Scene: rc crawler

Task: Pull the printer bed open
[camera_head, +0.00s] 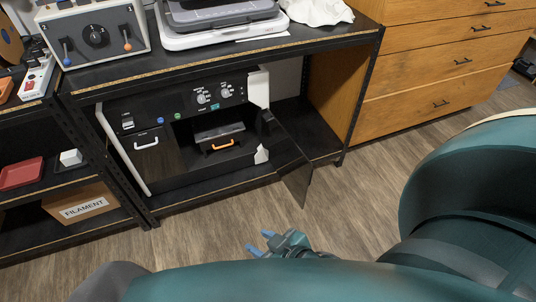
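The printer (160,107) is a dark box with white edges on the lower shelf of the black rack. Its dark door (292,165) stands swung open to the right, past the shelf's front edge. Inside the opening sits the printer bed, a dark grey block (218,131) with an orange handle (222,145) on its front. My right gripper (259,241), with blue fingertips, is over the floor in front of the rack, below and apart from the handle. Its fingertips are apart with nothing between them. My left gripper is not in view.
A control box (95,32) and a grey-and-white device (218,22) stand on the rack top. A wooden drawer cabinet (420,90) is at right. A red tray (22,173) and a FILAMENT box (84,208) are at left. The wood floor (350,205) in front is clear.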

